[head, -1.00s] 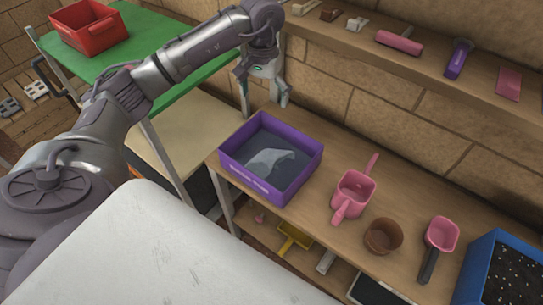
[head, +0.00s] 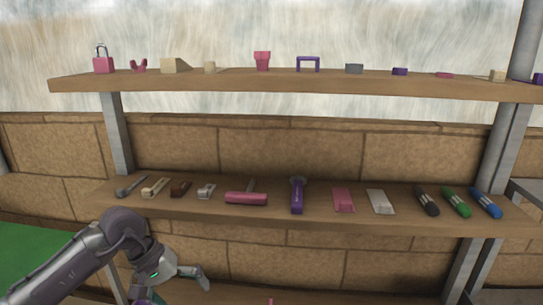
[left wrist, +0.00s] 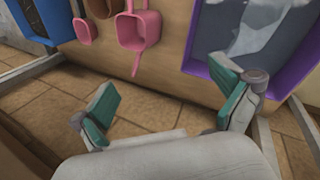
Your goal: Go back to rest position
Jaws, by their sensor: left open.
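My left gripper (head: 176,288) is at the lower left of the head view, below the front of the middle shelf, and the bottom edge of the picture cuts it off. In the left wrist view the left gripper (left wrist: 168,98) has its two teal-padded fingers spread wide with nothing between them. Behind the fingers are floor tiles and the edge of the bench (left wrist: 170,70). My right gripper is in neither view.
The middle shelf (head: 330,218) holds a pink-headed mallet (head: 246,198) and other tools. The upper shelf (head: 280,88) holds small items.

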